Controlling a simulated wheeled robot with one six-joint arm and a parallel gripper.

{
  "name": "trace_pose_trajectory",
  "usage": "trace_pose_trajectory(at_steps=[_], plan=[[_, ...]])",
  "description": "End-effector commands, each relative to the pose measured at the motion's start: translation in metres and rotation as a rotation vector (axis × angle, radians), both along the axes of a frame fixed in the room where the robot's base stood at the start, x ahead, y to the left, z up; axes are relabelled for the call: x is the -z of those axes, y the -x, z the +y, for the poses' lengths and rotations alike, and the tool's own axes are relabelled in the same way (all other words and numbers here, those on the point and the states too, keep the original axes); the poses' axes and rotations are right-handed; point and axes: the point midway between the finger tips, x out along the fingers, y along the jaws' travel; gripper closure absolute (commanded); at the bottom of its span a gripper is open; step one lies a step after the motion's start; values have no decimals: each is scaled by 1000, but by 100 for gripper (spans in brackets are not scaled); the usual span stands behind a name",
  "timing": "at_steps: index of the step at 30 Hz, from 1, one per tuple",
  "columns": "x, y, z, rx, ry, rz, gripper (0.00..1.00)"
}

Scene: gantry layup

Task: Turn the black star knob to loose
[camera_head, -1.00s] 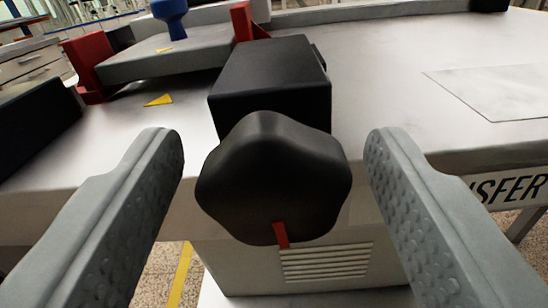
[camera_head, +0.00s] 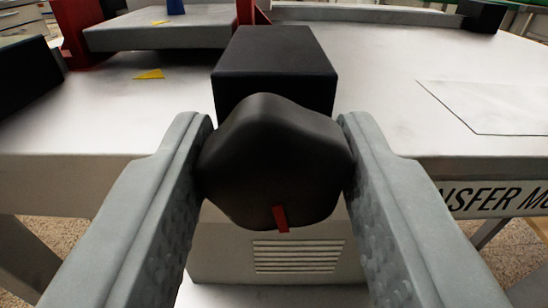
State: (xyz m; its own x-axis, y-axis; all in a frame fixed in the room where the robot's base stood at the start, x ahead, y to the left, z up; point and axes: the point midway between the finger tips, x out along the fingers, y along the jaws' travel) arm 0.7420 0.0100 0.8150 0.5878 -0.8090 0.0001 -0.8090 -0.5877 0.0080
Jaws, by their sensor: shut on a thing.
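The black star knob (camera_head: 275,160) sits in the middle of the camera view, at the front of a black block (camera_head: 274,75) on the table edge. A red mark (camera_head: 280,218) shows at the knob's lower rim, pointing down. My gripper (camera_head: 275,158) is shut on the knob, with one grey finger touching its left side and the other its right side. The knob's shaft and its back are hidden.
A pale table (camera_head: 400,125) spreads behind the knob. A grey plate with red brackets (camera_head: 160,33) stands at the back left. A dark block (camera_head: 25,75) is at the left. A vented box (camera_head: 298,256) is below the knob.

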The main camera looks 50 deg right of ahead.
Motion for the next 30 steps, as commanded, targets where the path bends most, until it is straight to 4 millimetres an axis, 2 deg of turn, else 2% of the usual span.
trace_pose_trajectory(at_steps=[1, 3, 4, 16, 30], plan=[[0, 0, 0, 0, 0, 0, 56], [0, 0, 0, 0, 0, 0, 42], [0, 0, 0, 0, 0, 0, 40], [0, 4, 6, -1, -1, 0, 40], [0, 49, 68, -3, 0, 0, 40]])
